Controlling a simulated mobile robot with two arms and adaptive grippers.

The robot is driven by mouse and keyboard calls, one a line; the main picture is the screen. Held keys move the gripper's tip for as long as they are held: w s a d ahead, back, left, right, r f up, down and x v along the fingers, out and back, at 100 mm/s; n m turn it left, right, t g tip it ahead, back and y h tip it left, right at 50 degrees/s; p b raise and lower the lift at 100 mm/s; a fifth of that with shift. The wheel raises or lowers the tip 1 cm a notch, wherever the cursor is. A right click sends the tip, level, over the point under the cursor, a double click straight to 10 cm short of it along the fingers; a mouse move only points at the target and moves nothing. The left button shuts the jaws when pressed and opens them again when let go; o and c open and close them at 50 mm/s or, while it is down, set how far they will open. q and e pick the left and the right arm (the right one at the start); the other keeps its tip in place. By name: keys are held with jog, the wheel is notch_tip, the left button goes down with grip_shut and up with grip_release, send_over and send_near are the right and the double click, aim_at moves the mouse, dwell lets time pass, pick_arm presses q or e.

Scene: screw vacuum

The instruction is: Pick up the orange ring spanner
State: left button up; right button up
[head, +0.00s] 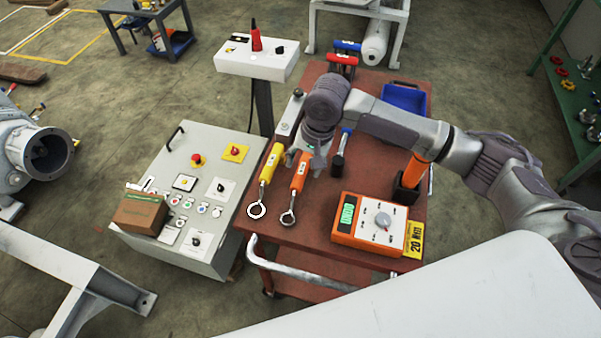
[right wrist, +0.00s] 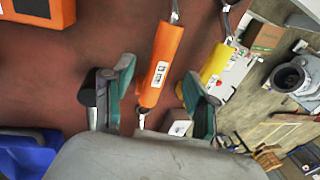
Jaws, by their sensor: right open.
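The orange ring spanner (head: 298,177) lies on the red-brown cart top, its metal ring end toward the cart's front edge. My right gripper (head: 306,162) is over the far end of its orange handle. In the right wrist view the orange handle (right wrist: 161,62) runs between the two open, green-padded fingers of the right gripper (right wrist: 155,92); I see no contact. A yellow ring spanner (head: 270,164) lies just left of it, and its yellow handle (right wrist: 216,65) is beside the right-hand finger in the wrist view. My left gripper is not in view.
An orange meter (head: 369,224) sits to the right of the spanners on the cart top (head: 322,205). A black tool with a blue end (head: 341,152) stands close right of my gripper. A blue bin (head: 404,98) is behind. A grey control panel (head: 195,190) stands left of the cart.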

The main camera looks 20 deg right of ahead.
aim_at(302, 171)
jog(key=f, duration=0.2)
jog(key=p, duration=0.1)
jog(key=shift+w+a+f, duration=0.2)
jog(key=shift+w+f, duration=0.05)
jog(key=shift+f, duration=0.15)
notch_tip(302, 171, down, 2)
jog(key=shift+w+a, duration=0.1)
jog(key=shift+w, duration=0.05)
jog(key=shift+f, duration=0.2)
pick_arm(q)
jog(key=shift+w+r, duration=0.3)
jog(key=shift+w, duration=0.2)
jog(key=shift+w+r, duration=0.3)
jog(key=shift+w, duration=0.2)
pick_arm(e)
grip_shut()
